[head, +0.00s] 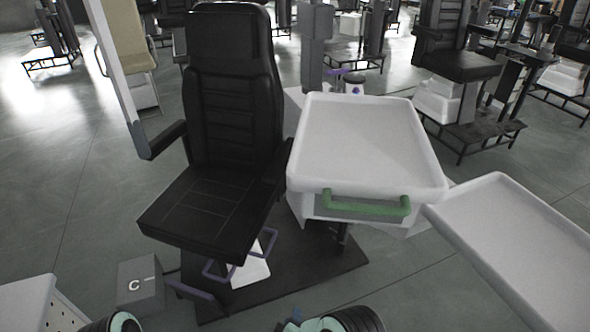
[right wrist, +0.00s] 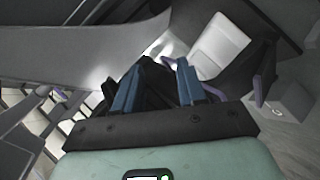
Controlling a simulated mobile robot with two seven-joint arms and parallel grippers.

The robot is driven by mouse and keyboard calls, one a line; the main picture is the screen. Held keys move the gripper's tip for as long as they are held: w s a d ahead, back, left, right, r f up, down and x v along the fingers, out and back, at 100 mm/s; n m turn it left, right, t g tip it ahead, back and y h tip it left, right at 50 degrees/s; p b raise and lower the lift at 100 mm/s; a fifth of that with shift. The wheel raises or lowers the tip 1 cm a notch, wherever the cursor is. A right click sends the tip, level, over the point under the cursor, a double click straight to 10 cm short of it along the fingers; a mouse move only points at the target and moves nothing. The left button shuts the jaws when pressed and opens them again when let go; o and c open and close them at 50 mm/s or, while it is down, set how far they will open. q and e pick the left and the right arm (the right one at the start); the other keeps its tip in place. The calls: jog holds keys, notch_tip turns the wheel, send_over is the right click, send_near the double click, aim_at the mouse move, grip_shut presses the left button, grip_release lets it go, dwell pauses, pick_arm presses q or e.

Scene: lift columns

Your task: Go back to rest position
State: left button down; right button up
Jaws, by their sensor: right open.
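A teal and black part of my left arm shows at the bottom left of the head view, but the left gripper is out of frame.
A black chair (head: 232,110) stands ahead on a dark base plate (head: 300,278). A white tray unit (head: 365,140) with a green handle (head: 366,206) is beside it. Another white tray (head: 525,240) is at right. A grey box (head: 141,285) sits on the floor. Open floor lies at left.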

jog(key=s+d+f+m+g+y+p, duration=0.2)
jog(key=s+d+m+g+p, duration=0.2)
jog(key=s+d, duration=0.3)
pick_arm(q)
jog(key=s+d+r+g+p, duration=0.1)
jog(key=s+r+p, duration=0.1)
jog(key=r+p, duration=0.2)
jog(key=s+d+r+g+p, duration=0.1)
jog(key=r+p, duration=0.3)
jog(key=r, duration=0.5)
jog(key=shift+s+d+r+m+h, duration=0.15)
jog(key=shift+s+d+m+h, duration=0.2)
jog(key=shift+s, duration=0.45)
pick_arm(e)
jog(key=s+d+r+m+g+y, duration=0.1)
jog(key=s+d+r+m+g, duration=0.1)
jog(key=s, duration=0.9)
jog(key=s+d+r+m+g+y, duration=0.2)
jog(key=s+d+m+g, duration=0.2)
jog(key=s, duration=0.7)
jog(key=m+g, duration=0.2)
jog(key=m, duration=0.2)
jog(key=shift+s+d+r+m+y, duration=0.15)
jog(key=shift+s+r+m+y, duration=0.15)
jog(key=shift+w, duration=0.1)
